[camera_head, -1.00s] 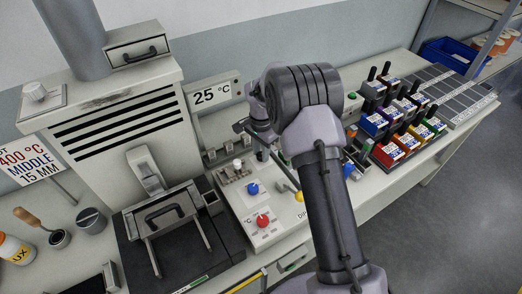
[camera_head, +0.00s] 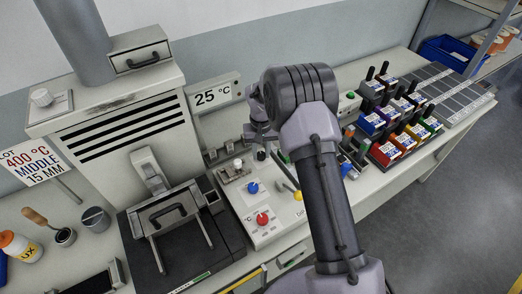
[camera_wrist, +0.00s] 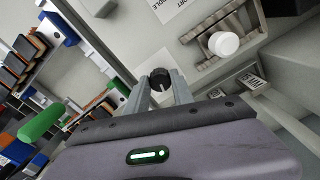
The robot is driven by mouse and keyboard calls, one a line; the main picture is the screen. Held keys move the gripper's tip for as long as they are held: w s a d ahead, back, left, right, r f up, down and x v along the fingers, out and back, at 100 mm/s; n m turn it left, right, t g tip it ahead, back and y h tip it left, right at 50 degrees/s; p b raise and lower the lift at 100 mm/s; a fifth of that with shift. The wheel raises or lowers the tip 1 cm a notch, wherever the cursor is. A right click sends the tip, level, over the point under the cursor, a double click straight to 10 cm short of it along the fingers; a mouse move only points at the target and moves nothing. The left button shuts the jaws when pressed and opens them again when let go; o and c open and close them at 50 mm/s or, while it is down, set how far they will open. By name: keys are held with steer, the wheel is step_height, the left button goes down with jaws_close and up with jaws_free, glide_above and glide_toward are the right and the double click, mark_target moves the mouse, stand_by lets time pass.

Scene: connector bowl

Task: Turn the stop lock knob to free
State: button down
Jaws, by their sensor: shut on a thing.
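The black knob (camera_wrist: 160,80) stands on the pale panel in the wrist view, and I take it to be the stop lock knob; no label beside it is readable. In the head view the small dark knob (camera_head: 261,155) sits right of a white knob (camera_head: 238,163). My gripper (camera_wrist: 161,84) has one finger on each side of the black knob and is shut on it. In the head view my gripper (camera_head: 261,148) is small and partly hidden by my arm.
A blue knob (camera_head: 252,188), a red knob (camera_head: 262,219) and a yellow-tipped lever (camera_head: 297,196) stand close by. The white knob also shows in the wrist view (camera_wrist: 224,44). A display (camera_head: 214,95) stands behind. Coloured connector bins (camera_head: 392,150) stand to the right.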

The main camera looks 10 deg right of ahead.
mark_target(261, 154)
steer(key=shift+n, duration=1.2)
steer(key=shift+n+p, duration=0.3)
steer(key=c, duration=1.1)
jaws_free()
steer(key=shift+r, duration=0.1)
step_height(261, 154, up, 17)
steer(key=p, duration=0.3)
steer(key=shift+r+p, duration=0.15)
steer(key=shift+p, duration=0.2)
